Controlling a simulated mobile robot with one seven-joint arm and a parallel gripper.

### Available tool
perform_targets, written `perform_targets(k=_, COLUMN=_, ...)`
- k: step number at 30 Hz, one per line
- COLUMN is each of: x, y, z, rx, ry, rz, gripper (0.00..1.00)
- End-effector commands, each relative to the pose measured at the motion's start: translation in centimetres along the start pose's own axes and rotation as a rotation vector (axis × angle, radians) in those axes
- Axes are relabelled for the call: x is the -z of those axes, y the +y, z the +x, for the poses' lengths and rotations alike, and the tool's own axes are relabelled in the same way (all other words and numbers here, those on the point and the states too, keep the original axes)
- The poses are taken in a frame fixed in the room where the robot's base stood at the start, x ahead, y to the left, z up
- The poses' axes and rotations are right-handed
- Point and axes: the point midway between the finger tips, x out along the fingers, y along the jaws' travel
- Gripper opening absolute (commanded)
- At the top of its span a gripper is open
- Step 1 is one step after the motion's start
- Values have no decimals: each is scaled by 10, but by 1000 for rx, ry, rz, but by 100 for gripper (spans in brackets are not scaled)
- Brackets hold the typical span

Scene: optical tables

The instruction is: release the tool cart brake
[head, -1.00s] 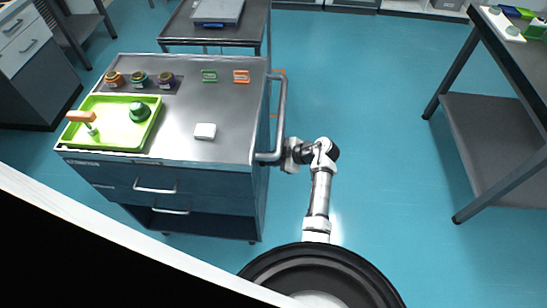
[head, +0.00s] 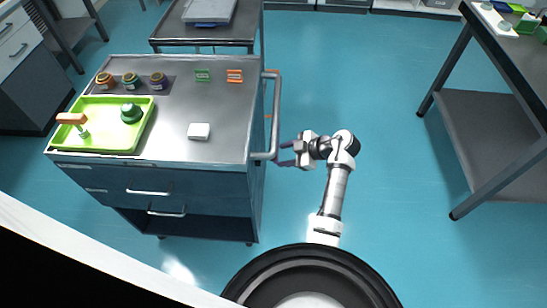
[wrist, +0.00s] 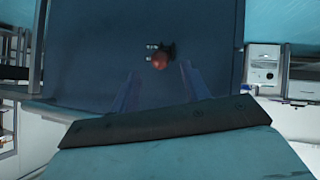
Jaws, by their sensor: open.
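The tool cart (head: 200,125) is a grey-topped cart with dark blue sides and a bar handle (head: 271,115) at its right side. In the wrist view, a red round knob (wrist: 159,62) with small light metal parts beside it sits on a dark blue panel (wrist: 100,50). It is probably the brake, and I cannot see it in the head view. My gripper (head: 287,154) is by the front end of the handle, fingers toward the cart. In the wrist view, my gripper (wrist: 160,88) is open and empty, its fingers apart with the knob beyond them and between their lines.
On the cart are a green tray (head: 95,142), a white block (head: 199,131), several jars (head: 131,80) and green and orange clips (head: 234,76). Another dark cart (head: 205,38) stands behind. A dark table (head: 500,140) is at right. The teal floor (head: 370,80) between is clear.

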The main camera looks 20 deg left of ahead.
Motion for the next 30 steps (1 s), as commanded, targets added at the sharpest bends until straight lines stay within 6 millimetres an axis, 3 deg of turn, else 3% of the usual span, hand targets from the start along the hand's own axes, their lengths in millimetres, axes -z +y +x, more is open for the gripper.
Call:
perform_targets(k=3, x=-2, y=1, z=-26, rx=-5, ry=-2, rz=-2, gripper=46)
perform_targets(k=10, x=-1, y=0, z=-56, rx=-2, ry=0, rz=-1, gripper=46)
perform_targets(k=30, x=1, y=1, z=-61, rx=-2, ry=1, rz=-2, gripper=46)
